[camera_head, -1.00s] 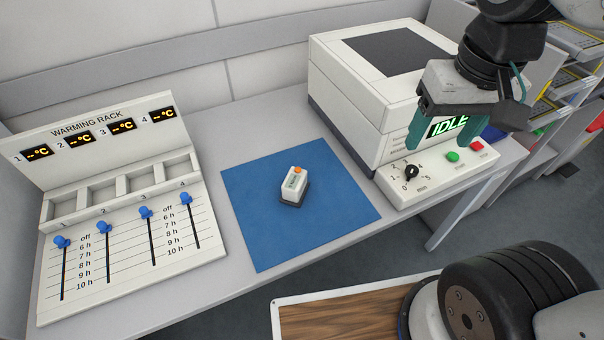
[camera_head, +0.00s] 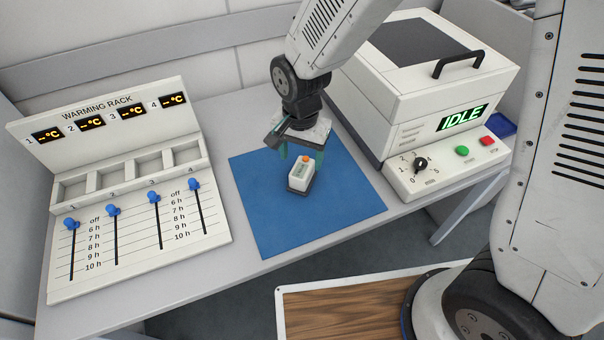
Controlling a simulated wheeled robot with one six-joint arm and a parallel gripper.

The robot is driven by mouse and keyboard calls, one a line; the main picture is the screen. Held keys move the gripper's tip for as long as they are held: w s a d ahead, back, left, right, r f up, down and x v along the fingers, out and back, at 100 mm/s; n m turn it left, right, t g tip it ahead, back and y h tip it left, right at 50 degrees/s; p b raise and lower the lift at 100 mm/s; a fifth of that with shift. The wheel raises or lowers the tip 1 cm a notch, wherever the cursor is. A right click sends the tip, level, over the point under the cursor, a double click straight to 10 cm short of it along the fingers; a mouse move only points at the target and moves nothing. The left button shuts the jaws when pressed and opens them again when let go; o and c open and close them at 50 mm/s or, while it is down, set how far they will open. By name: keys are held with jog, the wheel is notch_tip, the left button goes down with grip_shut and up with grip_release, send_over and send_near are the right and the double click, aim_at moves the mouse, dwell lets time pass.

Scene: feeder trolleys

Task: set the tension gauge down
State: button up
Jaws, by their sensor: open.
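The tension gauge, a small white box with a dark base and an orange button (camera_head: 299,177), stands upright on the blue mat (camera_head: 262,225), near the mat's middle. My gripper (camera_head: 302,162) is just behind and above the gauge. Its green fingers are apart and point down, one at the left and one at the right of the gauge's top. The gripper is open; I cannot tell whether a finger touches the gauge.
The warming rack (camera_head: 130,262) with blue sliders stands at the left. A white machine (camera_head: 400,110) showing IDLE, with a knob and buttons, stands at the right. A wood-topped surface with a white rim (camera_head: 350,310) is at the front. The mat around the gauge is clear.

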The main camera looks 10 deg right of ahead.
aim_at(302, 166)
jog(key=f, duration=0.6)
jog(key=shift+w+d+f, duration=0.15)
jog(key=shift+w+f, duration=0.1)
jog(key=shift+w, duration=0.1)
grip_shut()
jog(key=shift+r, duration=0.15)
